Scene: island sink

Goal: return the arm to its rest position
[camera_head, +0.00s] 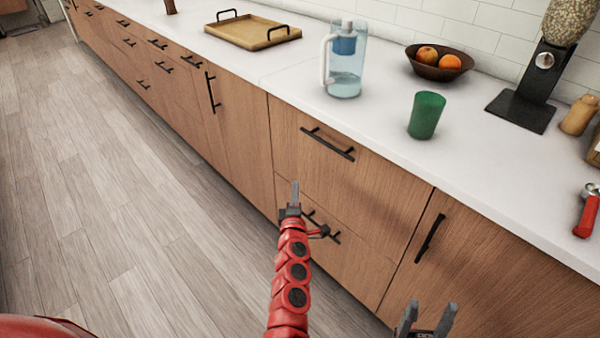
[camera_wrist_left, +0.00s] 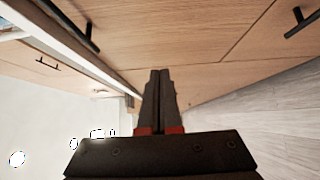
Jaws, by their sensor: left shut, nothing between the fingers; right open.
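My left arm is red and reaches up from the bottom of the head view. Its gripper (camera_head: 295,190) is shut and empty, in front of the wooden drawer fronts below the counter. In the left wrist view the two dark fingers of this gripper (camera_wrist_left: 160,75) lie together with nothing between them. My right gripper (camera_head: 430,315) shows at the bottom edge of the head view, with its two grey fingers apart and nothing seen between them. The rest of the right arm is out of view.
Wooden cabinets (camera_head: 340,215) with black handles line the white counter (camera_head: 385,160). On it stand a pitcher (camera_head: 345,75), a green cup (camera_head: 426,116), a fruit bowl (camera_head: 425,70), a tray (camera_head: 235,38) and a dark-based grinder (camera_head: 535,95). The floor (camera_head: 110,190) at left is clear.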

